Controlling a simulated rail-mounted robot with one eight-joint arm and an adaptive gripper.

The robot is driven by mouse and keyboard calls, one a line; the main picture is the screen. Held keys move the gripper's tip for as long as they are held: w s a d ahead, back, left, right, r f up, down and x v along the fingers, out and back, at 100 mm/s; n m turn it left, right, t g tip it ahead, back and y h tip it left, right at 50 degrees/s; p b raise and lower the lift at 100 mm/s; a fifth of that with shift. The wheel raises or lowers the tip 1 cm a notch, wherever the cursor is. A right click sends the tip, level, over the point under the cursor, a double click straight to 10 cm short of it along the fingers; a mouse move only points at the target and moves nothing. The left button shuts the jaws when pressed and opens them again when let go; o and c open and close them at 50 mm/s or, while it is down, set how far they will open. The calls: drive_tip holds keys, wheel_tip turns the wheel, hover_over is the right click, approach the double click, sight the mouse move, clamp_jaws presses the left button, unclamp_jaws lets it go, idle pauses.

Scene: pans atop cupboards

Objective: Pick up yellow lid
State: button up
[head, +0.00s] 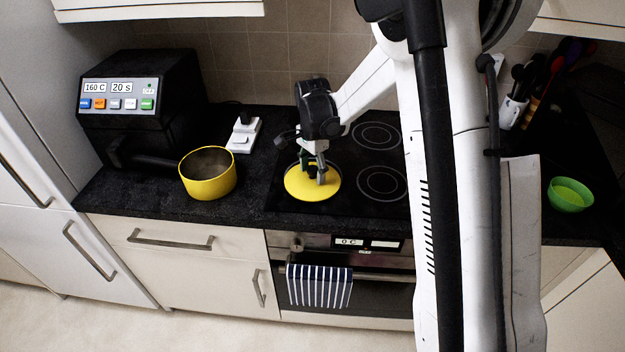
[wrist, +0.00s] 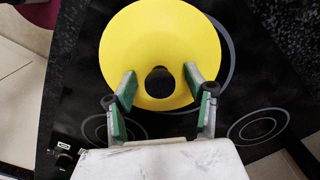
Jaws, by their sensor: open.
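The yellow lid (head: 300,186) is a round disc lying on the black hob in the head view, at the front left burner. It fills the upper middle of the wrist view (wrist: 165,35), with a dark round knob (wrist: 159,82) near its lower part. My gripper (head: 317,172) is above the lid and pointing down. In the wrist view my gripper (wrist: 159,88) is open, with one green-padded finger on each side of the knob. The fingers look apart from the knob. Whether the fingertips touch the lid's surface cannot be told.
A yellow pan (head: 208,186) with a dark handle stands left on the black counter, before a black machine (head: 140,105). A white socket block (head: 243,135) is behind it. A green bowl (head: 569,195) and a utensil holder (head: 511,112) are at the right. The right hob is clear.

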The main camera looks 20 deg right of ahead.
clamp_jaws()
drive_tip(key=shift+r, duration=0.1)
idle(0.3)
